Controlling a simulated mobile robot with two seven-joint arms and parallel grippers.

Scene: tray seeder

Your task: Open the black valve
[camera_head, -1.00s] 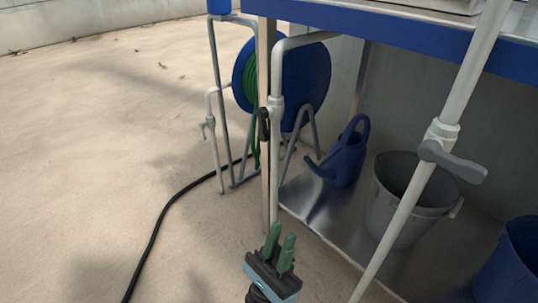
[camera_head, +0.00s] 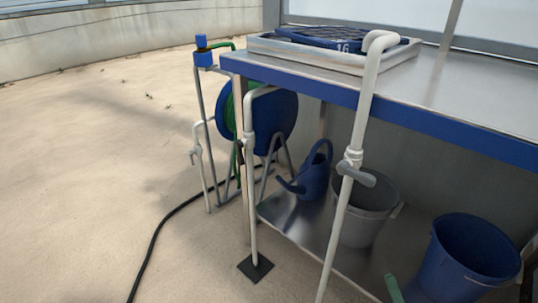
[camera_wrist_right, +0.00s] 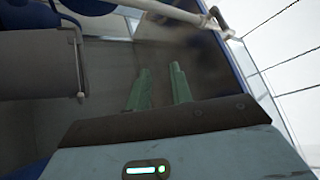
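The black valve (camera_head: 240,152) is a small dark handle on the pale upright pipe (camera_head: 252,205) by the table's front left corner. The handle hangs down along the pipe, and part of it is hard to make out. Only a green fingertip of my right gripper (camera_head: 393,288) shows at the bottom edge of the head view, well to the right of the black valve. In the right wrist view, the two green fingers of my right gripper (camera_wrist_right: 158,78) are apart with nothing between them. A small dark handle (camera_wrist_right: 218,18) shows beyond them; I cannot tell which valve it belongs to. My left gripper is not in view.
A nearer pipe with a grey valve (camera_head: 355,175) stands in front of the blue-edged table (camera_head: 440,125). A blue watering can (camera_head: 313,178), grey bucket (camera_head: 370,212) and blue bucket (camera_head: 470,255) stand below. A hose reel (camera_head: 272,122) is behind. The left floor is mostly clear.

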